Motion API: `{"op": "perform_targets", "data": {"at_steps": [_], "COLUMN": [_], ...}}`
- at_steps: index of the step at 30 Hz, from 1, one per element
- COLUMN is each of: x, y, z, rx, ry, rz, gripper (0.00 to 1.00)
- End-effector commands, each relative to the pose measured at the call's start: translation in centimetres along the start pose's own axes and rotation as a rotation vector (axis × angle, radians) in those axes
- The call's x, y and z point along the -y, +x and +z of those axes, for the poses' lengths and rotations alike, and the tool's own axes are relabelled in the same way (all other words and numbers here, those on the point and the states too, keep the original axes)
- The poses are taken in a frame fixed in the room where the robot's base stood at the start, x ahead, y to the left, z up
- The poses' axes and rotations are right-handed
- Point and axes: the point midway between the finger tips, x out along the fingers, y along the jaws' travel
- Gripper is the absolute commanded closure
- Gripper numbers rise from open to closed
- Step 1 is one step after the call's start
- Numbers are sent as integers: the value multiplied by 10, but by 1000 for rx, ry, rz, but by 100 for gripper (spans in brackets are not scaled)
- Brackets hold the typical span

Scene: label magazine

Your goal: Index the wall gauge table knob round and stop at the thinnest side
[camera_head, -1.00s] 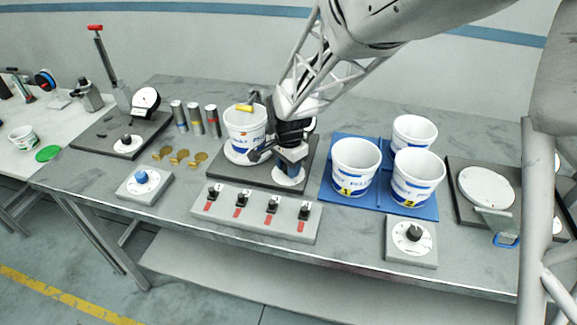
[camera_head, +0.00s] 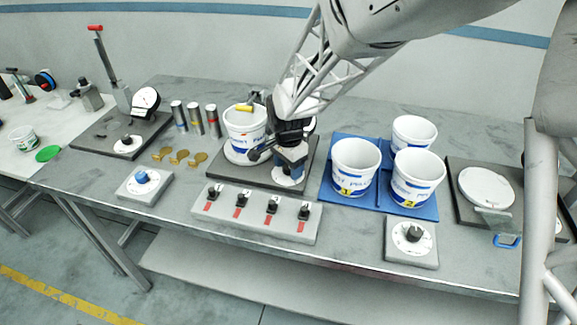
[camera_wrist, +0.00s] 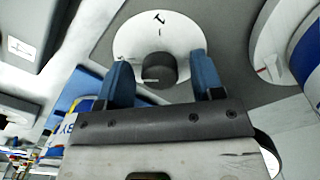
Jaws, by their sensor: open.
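The wall gauge table's knob (camera_wrist: 160,68) is dark and round with a white pointer line, on a white dial (camera_wrist: 150,30) that bears a T-shaped mark and a short tick. In the wrist view the pointer line lies toward the left, away from the T mark. My gripper (camera_wrist: 162,72) is open, with one blue finger on each side of the knob; contact cannot be told. In the head view my gripper (camera_head: 290,163) hides the knob above the dial (camera_head: 288,178). A white tub (camera_head: 244,130) stands on the gauge table, with a yellow-tipped part at its rim.
A switch box (camera_head: 257,213) with several black switches stands in front. A blue tray (camera_head: 372,201) with white tubs is to the right. A blue-knob box (camera_head: 143,185) and brass pieces (camera_head: 180,157) are to the left. A black-knob box (camera_head: 412,240) stands front right.

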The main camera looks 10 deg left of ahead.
Motion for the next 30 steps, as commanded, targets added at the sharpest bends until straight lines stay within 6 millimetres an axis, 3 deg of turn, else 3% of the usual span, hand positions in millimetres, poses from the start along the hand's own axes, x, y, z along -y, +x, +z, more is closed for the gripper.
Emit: {"op": "perform_targets", "data": {"at_steps": [18, 30], "x": [0, 0], "y": [-65, -76], "z": [0, 0], "rx": [-1, 0], "ry": [0, 0], "rz": [-2, -1], "gripper": [39, 39]}}
